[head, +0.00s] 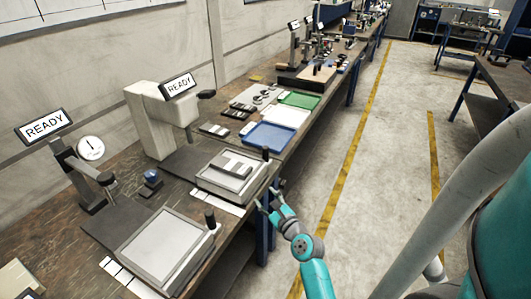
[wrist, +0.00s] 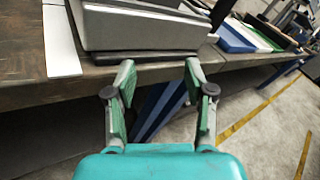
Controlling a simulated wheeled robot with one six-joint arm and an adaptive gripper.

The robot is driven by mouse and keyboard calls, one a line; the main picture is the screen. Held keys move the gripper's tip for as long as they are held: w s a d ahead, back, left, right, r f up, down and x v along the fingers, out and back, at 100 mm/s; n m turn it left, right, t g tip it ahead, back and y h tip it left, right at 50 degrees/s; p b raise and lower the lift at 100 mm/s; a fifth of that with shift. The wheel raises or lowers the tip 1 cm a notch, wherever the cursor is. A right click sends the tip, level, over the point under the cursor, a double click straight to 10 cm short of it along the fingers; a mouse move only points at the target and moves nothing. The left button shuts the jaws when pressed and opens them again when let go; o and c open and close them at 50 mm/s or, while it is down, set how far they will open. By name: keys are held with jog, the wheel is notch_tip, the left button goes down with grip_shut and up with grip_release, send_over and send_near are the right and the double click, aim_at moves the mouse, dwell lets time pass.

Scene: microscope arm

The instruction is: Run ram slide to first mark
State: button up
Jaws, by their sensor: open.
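Two grey flat slides sit on black bases at the bench front. The near slide (head: 165,246) has a black upright knob (head: 210,218) at its right corner. The farther slide (head: 222,184) carries a pale stepped piece (head: 234,165) and has a black knob (head: 265,153). White strips (head: 230,208) lie along its front edge. I cannot tell which is the ram slide. My gripper (head: 268,197) is open and empty just off the bench edge beside the farther slide. In the wrist view its fingers (wrist: 159,68) spread below a grey block on a black base (wrist: 140,28).
Behind the slides stand a dial-gauge stand (head: 90,149) and a white column machine (head: 160,118), both with READY screens. A blue tray (head: 270,136), a white tray and a green tray (head: 299,100) lie farther along the bench. The aisle floor (head: 385,150) is clear.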

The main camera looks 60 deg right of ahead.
aim_at(267, 153)
jog(key=w+d+r+m, duration=0.1)
jog(key=d+r+m, duration=0.45)
jog(key=d, duration=0.45)
jog(key=shift+n+t+h, duration=0.35)
jog(key=shift+t+h, duration=0.05)
jog(key=x, duration=1)
jog(key=shift+w+d+r, duration=0.1)
jog(key=shift+w+r, duration=0.05)
jog(key=shift+w, duration=0.1)
grip_shut()
